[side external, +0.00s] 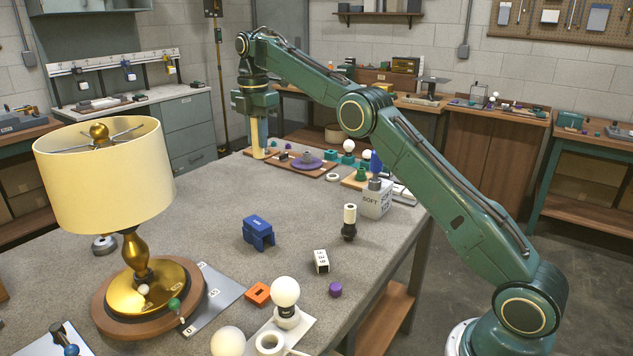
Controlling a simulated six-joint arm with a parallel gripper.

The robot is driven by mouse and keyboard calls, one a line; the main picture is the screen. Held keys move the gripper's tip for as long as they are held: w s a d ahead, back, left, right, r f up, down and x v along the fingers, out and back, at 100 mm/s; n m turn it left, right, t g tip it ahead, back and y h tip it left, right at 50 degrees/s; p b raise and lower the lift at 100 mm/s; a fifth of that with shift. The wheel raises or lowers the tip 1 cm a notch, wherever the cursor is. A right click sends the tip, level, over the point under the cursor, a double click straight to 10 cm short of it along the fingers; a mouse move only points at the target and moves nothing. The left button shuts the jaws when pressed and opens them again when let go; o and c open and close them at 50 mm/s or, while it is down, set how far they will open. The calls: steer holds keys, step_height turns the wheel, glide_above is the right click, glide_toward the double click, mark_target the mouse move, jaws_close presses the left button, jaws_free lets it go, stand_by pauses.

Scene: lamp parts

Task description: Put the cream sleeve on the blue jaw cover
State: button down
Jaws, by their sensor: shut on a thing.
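My gripper (257,116) is at the far end of the bench, pointing down. It is shut on the tall pale cream sleeve (258,140), which hangs upright below it. The sleeve's lower end is at a wooden board; I cannot tell whether it touches. The fingertips are too small to make out. The blue jaw cover (258,232) lies on the grey bench top near the middle, well in front of my gripper and apart from it.
A brass lamp with a cream shade (105,175) stands at the left. A black socket with a white top (349,222), a small black-and-white block (321,261) and a grey SOFT box (376,200) stand right of the cover. The bench between gripper and cover is mostly clear.

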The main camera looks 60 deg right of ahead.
step_height(320, 180, down, 16)
steer(key=shift+r, duration=0.2)
stand_by(0.6)
steer(key=shift+f, duration=2.1)
steer(key=shift+f, duration=0.1)
steer(key=c, duration=1.2)
jaws_free()
steer(key=shift+c, duration=0.2)
step_height(320, 180, up, 12)
